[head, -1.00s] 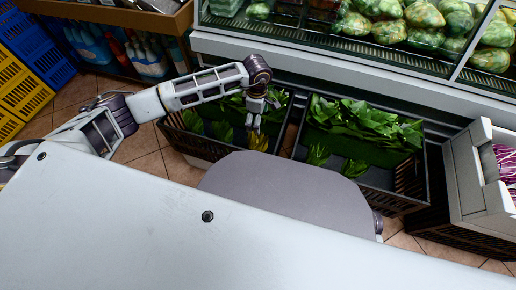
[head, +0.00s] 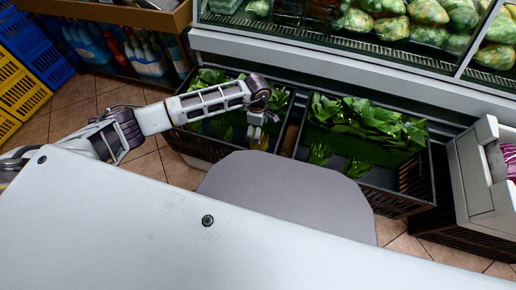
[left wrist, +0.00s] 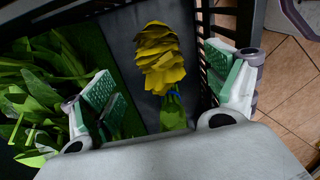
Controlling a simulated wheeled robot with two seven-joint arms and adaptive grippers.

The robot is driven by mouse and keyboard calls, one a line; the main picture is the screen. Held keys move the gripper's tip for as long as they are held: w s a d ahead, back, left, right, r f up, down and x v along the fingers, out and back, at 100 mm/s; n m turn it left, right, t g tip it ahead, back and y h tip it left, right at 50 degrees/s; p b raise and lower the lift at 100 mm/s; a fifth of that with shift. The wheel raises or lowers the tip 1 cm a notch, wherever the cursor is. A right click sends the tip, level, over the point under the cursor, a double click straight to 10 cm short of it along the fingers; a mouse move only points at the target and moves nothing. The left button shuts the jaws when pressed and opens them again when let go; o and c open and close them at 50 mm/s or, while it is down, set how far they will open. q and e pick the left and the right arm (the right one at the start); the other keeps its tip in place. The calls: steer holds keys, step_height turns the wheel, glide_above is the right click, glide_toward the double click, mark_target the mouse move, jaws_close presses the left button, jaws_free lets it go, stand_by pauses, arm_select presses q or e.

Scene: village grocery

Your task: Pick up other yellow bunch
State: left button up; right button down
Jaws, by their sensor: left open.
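The yellow bunch (left wrist: 160,58) lies on the dark floor of the left black crate (left wrist: 205,65). It has yellow leaves and a green stem end with a blue tie. In the left wrist view it sits between the two spread fingers of my left gripper (left wrist: 165,105), which is open and touches nothing visible. In the head view my left gripper (head: 257,133) hangs over the front of the left crate (head: 199,158), and the bunch (head: 262,143) shows only as a small patch beneath it. My right gripper is not in view.
Green leafy bunches (left wrist: 40,85) fill the crate beside the yellow one. A second black crate (head: 428,185) with greens stands to the right, then a grey-white crate (head: 468,180). The refrigerated case (head: 340,62) is behind. The crate wall is close to the gripper's right finger.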

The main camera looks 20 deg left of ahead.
mark_target(258, 147)
arm_select(q)
steer(key=shift+f, duration=0.15)
steer(key=shift+d+f+b, duration=0.15)
steer(key=shift+f+b, duration=1.3)
steer(key=shift+f, duration=1)
steer(key=shift+c, duration=0.5)
steer(key=shift+r, duration=0.1)
steer(key=c, duration=1.7)
